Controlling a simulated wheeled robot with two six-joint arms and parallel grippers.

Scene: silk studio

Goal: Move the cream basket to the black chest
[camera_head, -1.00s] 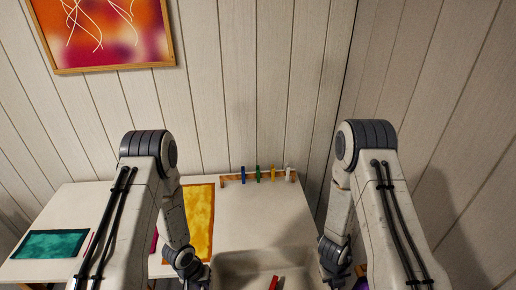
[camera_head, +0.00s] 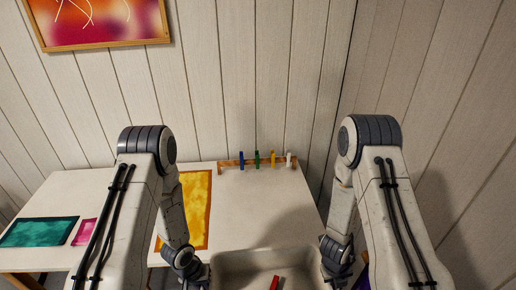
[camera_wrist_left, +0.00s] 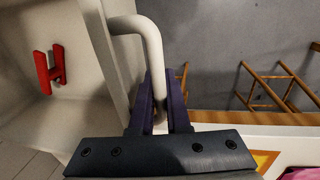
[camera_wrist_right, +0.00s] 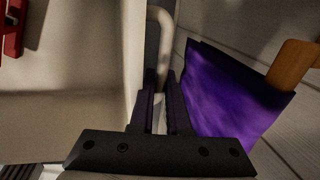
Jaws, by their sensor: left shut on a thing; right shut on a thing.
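The cream basket (camera_head: 240,262) is at the bottom middle of the head view, between my two arms, with a red piece (camera_head: 275,283) lying inside. My left gripper (camera_wrist_left: 160,115) is shut on a handle (camera_wrist_left: 150,40) of the basket in the left wrist view. My right gripper (camera_wrist_right: 160,110) is shut on the handle (camera_wrist_right: 160,30) at the other side in the right wrist view. In the head view both gripper tips are hidden behind my wrists and the picture's lower edge. I see no black chest in any view.
A white table (camera_head: 265,220) stands ahead against the panelled wall (camera_head: 260,80). It bears a yellow framed cloth (camera_head: 195,210), a teal cloth (camera_head: 38,232), a pink one (camera_head: 85,232) and a peg rack (camera_head: 255,164). A purple cloth (camera_wrist_right: 235,95) hangs close beside my right gripper.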

